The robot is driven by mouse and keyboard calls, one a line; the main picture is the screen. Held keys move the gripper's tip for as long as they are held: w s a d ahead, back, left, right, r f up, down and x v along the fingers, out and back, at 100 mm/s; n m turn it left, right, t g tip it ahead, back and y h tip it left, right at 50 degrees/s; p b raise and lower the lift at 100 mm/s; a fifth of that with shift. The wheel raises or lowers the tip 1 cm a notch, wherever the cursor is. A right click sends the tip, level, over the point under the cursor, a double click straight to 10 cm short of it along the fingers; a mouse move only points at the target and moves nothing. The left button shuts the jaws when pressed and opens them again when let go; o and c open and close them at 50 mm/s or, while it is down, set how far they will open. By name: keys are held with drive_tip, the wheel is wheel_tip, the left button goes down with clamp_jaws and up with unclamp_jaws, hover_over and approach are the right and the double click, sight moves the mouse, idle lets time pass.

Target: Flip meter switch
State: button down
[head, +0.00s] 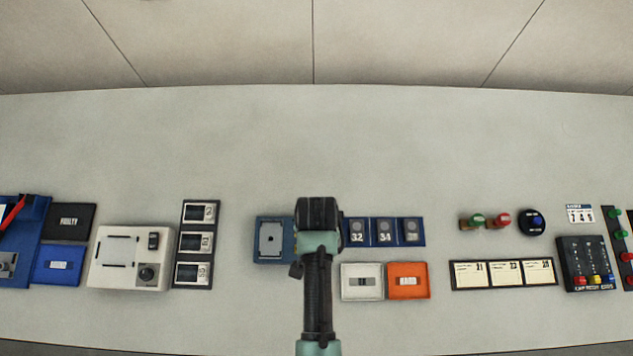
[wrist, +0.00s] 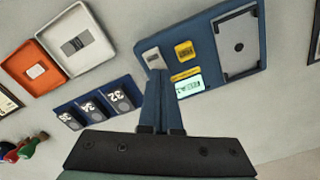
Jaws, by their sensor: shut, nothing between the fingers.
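The meter is a blue panel (head: 262,258) left of centre on the pale surface, partly hidden behind my arm in the head view. In the wrist view, the blue panel (wrist: 214,60) carries a lit green-white display (wrist: 188,87), yellow labels and a grey frame. A small light-grey switch (wrist: 152,57) sits at the panel's corner. My gripper (wrist: 156,76) is shut and empty, its fingertips just beside the switch; I cannot tell whether they touch it. In the head view the hand (head: 318,212) hides the fingertips and switch.
A white box with a knob (head: 110,279) is at left. The surface behind is clear.

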wheel_tip(320, 180, up, 6)
drive_tip(key=p, duration=0.6)
drive_tip(key=shift+r, duration=0.25)
drive_tip(key=shift+w, duration=0.1)
